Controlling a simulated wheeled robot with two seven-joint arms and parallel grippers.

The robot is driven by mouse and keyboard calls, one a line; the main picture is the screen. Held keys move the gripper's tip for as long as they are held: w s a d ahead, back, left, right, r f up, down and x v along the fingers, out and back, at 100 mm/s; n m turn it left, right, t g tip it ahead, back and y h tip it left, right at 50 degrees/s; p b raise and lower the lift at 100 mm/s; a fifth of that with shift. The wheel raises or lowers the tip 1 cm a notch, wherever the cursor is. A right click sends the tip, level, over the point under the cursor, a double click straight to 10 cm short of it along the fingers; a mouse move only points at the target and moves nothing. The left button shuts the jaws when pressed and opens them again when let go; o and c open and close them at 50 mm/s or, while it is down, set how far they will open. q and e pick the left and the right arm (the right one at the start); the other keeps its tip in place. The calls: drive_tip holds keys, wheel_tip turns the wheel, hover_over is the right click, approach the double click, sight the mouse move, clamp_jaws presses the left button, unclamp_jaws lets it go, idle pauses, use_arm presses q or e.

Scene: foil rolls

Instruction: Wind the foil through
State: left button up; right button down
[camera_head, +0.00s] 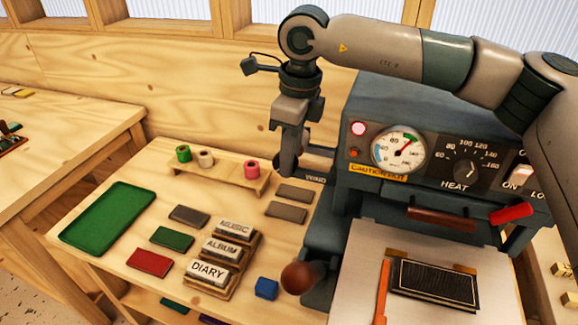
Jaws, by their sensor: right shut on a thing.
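The hot-foil machine (345,205) stands at the right, with a dial gauge (399,148), a HEAT knob (467,170) and a partly hidden label that seems to read WIND on its left side. My right gripper (291,168) points down at that left side beside the label. It is shut on what seems to be the winding knob (318,178), mostly hidden by the fingers. Foil rolls in green (183,154), cream (205,158) and pink (251,169) stand on a small wooden rack. A dark panel (434,283) lies on the machine's bed. My left gripper is out of view.
A green tray (108,217) lies at the left of the table. Blocks reading MUSIC, ALBUM and DIARY sit in a stepped wooden holder (221,283). Several coloured flat pieces lie around it. A brown lever ball (298,278) and a blue block (266,288) are at the front.

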drive_tip(key=c, duration=1.6)
unclamp_jaws()
drive_tip(key=shift+r, duration=0.45)
drive_tip(key=r, duration=0.1)
drive_tip(key=r+b, duration=0.1)
drive_tip(key=r, duration=0.3)
drive_tip(key=shift+d+b, duration=0.3)
drive_tip(key=shift+b, duration=0.1)
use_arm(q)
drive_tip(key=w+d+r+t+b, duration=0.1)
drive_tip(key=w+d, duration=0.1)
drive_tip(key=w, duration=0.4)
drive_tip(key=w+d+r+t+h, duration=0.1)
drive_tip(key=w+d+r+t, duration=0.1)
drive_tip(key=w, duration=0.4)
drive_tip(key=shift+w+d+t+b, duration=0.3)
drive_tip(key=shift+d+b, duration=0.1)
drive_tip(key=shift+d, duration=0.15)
use_arm(e)
drive_tip(key=r, duration=0.7)
drive_tip(key=d+r, duration=0.1)
drive_tip(key=r, duration=0.3)
drive_tip(key=shift+s+d+r, duration=0.1)
drive_tip(key=shift+s+r, duration=0.15)
